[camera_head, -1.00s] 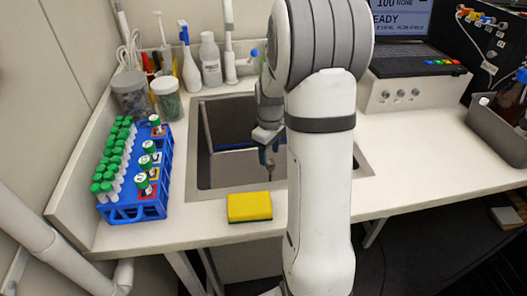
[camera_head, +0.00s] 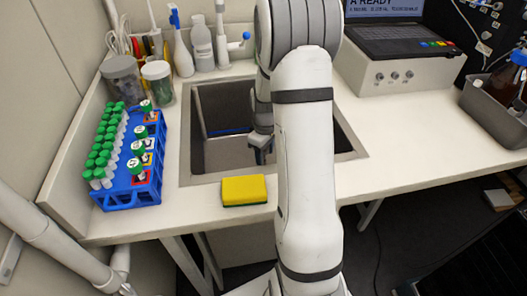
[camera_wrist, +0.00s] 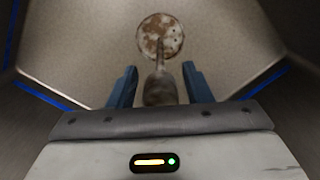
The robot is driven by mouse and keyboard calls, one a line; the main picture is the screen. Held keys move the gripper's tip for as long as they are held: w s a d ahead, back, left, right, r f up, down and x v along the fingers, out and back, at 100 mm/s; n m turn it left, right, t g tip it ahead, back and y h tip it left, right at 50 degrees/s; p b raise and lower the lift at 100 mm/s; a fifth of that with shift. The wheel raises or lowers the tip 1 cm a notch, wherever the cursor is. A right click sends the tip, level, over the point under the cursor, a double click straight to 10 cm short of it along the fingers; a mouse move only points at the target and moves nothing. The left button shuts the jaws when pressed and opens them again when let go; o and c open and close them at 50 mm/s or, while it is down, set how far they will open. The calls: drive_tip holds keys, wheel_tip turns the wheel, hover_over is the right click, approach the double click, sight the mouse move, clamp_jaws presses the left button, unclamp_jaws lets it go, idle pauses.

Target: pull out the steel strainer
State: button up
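The steel strainer (camera_wrist: 172,32) shows in the wrist view as a round, brown-stained disc with small holes on the sink floor. A thin stem rises from it to a thicker brownish knob (camera_wrist: 160,90). My gripper (camera_wrist: 160,82) is open, with one blue finger on each side of the knob and a visible gap on both sides. In the head view my gripper (camera_head: 262,148) is down inside the sink (camera_head: 186,150), partly hidden by my arm. The strainer is hidden in the head view.
A yellow sponge (camera_head: 244,190) lies at the sink's front edge. A blue rack (camera_head: 130,196) of green-capped tubes stands left, with jars (camera_head: 158,82) and bottles (camera_head: 182,52) behind. A laptop sits on a grey box (camera_head: 400,75) at right. Sink walls surround my gripper.

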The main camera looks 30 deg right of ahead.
drive_tip(key=c, duration=0.9)
drive_tip(key=shift+r, duration=0.2)
drive_tip(key=shift+r+p, duration=0.5)
drive_tip(key=shift+r, duration=0.2)
drive_tip(key=shift+r+p, duration=0.35)
drive_tip(key=shift+r, duration=0.2)
drive_tip(key=shift+r+p, duration=1.1)
drive_tip(key=shift+r, duration=0.4)
